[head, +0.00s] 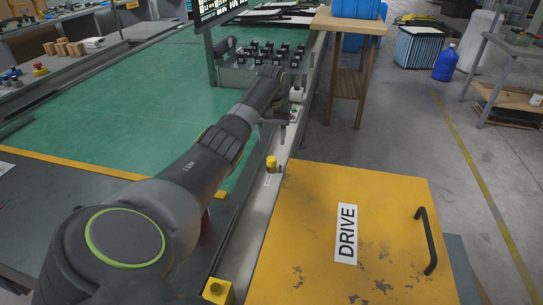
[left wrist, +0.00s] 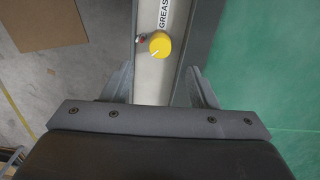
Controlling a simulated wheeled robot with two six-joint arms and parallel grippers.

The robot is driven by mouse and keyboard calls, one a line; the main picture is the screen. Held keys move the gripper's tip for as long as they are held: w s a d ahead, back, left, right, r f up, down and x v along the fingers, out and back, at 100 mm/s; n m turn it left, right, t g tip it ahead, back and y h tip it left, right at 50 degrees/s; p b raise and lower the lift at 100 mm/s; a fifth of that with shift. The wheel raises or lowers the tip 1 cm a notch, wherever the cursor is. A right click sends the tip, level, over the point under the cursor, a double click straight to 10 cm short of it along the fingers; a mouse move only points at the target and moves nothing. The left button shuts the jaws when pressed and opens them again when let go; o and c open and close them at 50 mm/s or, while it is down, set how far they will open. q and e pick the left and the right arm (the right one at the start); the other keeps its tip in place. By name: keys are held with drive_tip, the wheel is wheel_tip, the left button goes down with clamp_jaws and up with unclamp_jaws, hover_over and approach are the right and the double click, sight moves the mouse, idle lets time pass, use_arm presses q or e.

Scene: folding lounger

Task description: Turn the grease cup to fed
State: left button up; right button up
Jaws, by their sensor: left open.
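The grease cup is a round yellow knob (head: 271,162) on the pale narrow rail beside the green table. In the left wrist view the yellow knob (left wrist: 160,44) carries a white mark toward its lower left, with a "GREAS..." label (left wrist: 163,14) partly in view above it. A small red part (left wrist: 141,40) sits beside it. My left gripper (head: 276,136) is near the knob, its end partly hidden by my arm. In the wrist view the left gripper (left wrist: 157,82) is open and empty, with the knob ahead of its fingertips and apart from them. My right gripper is not in view.
A yellow panel marked DRIVE (head: 385,215) with a black handle (head: 427,240) lies to the right of the rail. A bank of black-knobbed valves (head: 262,60) stands beyond my gripper. A wooden stand (head: 345,22) is farther back. The green table (head: 120,95) is largely clear.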

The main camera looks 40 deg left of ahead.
sight(272, 159)
use_arm(q)
wheel_tip(272, 159, down, 8)
drive_tip(key=shift+f+b, duration=0.1)
drive_tip(key=shift+b, duration=0.2)
drive_tip(key=c, duration=1)
